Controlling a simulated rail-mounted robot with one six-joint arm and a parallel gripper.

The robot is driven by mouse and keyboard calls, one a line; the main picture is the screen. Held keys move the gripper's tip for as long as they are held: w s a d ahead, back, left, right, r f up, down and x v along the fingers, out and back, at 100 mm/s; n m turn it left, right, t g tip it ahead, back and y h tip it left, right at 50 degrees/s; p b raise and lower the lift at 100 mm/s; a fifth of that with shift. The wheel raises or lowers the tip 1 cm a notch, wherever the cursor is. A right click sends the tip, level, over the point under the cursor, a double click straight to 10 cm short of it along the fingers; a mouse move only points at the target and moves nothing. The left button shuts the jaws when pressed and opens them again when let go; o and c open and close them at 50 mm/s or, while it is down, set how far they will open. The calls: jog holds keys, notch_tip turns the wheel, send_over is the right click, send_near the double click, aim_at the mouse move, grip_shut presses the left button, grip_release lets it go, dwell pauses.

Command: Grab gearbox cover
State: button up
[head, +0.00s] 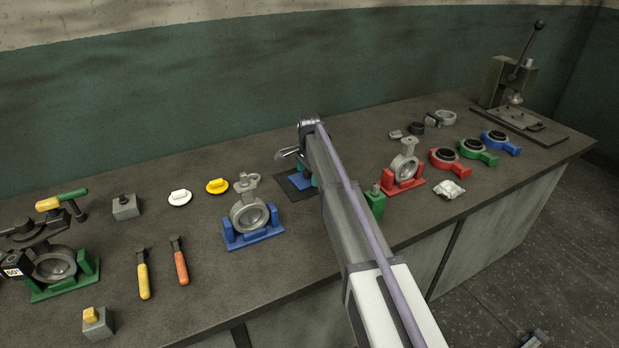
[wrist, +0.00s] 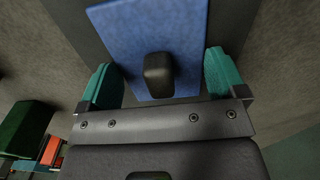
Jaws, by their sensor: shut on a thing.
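The gearbox cover, which I take to be the blue flat plate (wrist: 125,38) with a black knob (wrist: 158,72), lies between my fingers in the wrist view. In the head view a small part of the blue plate (head: 299,181) shows beside my arm, over a dark mat (head: 284,186). My gripper (wrist: 163,78) has a teal finger on each side of the plate and is shut on it. In the head view my arm hides most of the gripper and part of the plate. I cannot tell whether the plate touches the mat.
A grey valve body in a blue cradle (head: 253,237) stands left of my arm. A green block (head: 375,201) and a red cradle (head: 404,184) with a grey casting stand close on the right. White (head: 180,198) and yellow (head: 217,186) knobbed discs lie farther left. A press (head: 511,80) stands far right.

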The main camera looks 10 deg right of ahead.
jog(key=shift+r, duration=0.1)
notch_tip(320, 180, up, 10)
jog(key=p, duration=1)
jog(key=shift+r, duration=0.1)
